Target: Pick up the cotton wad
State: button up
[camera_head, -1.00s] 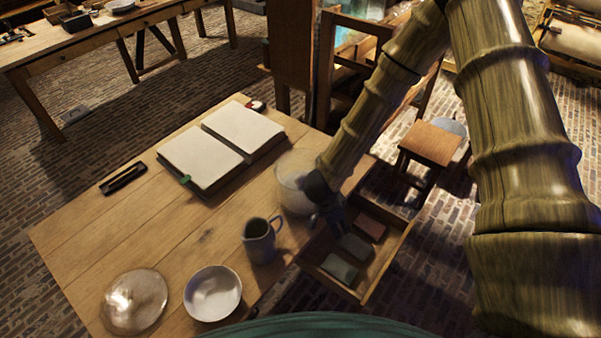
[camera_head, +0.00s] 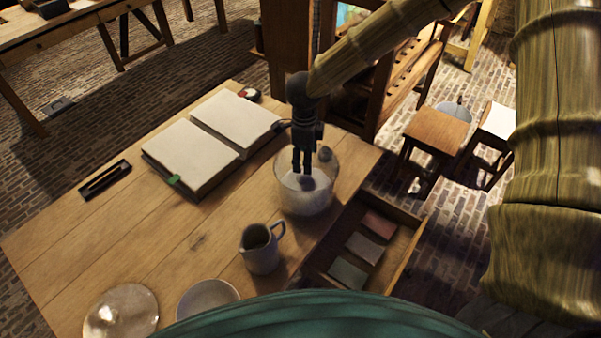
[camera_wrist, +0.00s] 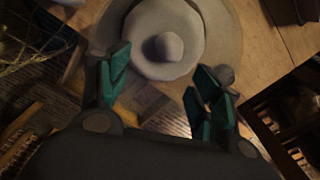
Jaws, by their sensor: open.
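A clear glass jar (camera_head: 318,203) stands on the wooden table near its right edge. A small grey round wad (camera_head: 308,183) shows in the jar over a pale round base; the wrist view shows a grey wad (camera_wrist: 162,47) near the middle of the pale disc. I cannot tell which is the cotton wad. My gripper (camera_head: 302,170) points down at the jar mouth, open and empty, its green-padded fingers (camera_wrist: 160,90) apart.
A grey jug (camera_head: 260,251) and a white bowl (camera_head: 207,298) stand in front of the jar. An open drawer (camera_head: 405,252) juts out at the right with flat blocks inside. An open book (camera_head: 190,160) and a pen tray (camera_head: 105,179) lie left.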

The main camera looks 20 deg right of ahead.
aim_at(303, 175)
jog(key=shift+w+a+f, duration=0.15)
jog(key=shift+w, duration=0.45)
jog(key=shift+w+f, duration=0.15)
jog(key=shift+w, duration=0.05)
notch_tip(303, 175, down, 4)
jog(key=shift+s+r+p, duration=0.1)
jog(key=shift+s+p, duration=0.05)
jog(key=shift+p, duration=0.4)
jog(key=shift+w+d+f+p, duration=0.2)
jog(key=shift+f+p, duration=0.4)
jog(key=shift+f, duration=0.65)
jog(key=shift+w+d+f+p, duration=0.15)
jog(key=shift+f+p, duration=0.4)
jog(key=shift+f, duration=0.65)
jog(key=shift+s+f, duration=0.1)
jog(key=shift+f, duration=0.5)
jog(key=c, duration=0.9)
jog(key=shift+o, duration=0.2)
